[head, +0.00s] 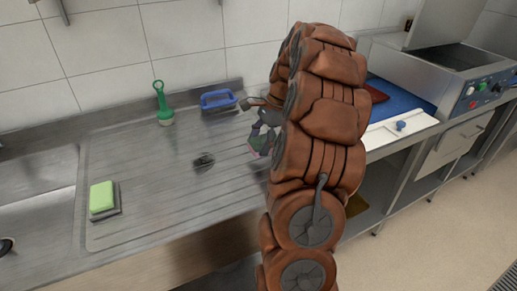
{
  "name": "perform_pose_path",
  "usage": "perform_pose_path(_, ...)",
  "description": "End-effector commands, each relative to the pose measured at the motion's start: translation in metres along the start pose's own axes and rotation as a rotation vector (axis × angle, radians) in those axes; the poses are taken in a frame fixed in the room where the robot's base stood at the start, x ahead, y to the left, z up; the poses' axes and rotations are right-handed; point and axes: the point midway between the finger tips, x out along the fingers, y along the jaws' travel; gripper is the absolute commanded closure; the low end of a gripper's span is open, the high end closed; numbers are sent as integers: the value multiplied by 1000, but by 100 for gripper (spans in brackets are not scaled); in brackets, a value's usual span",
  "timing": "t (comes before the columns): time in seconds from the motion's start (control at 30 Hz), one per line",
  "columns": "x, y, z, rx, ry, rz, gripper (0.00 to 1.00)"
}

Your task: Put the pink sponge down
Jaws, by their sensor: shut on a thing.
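My gripper (262,132) is above the ribbed steel drainboard (140,215), right of its middle, partly hidden behind my brown-covered arm. It is shut on a small piece with pink on it, the pink sponge (254,147), of which only a little shows beside the fingers. Some green also shows there. I cannot tell whether the sponge touches the steel.
A green sponge with a grey underside (102,197) lies at the drainboard's left. A green-handled brush (163,108) and a blue tray-like item (218,98) stand by the wall. A small dark item (203,160) sits mid-board. The front left is clear.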

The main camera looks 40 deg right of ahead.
Motion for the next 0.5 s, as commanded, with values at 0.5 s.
perform_pose_path(0.5, 35, -2, -10, 2, -1, 1, 62)
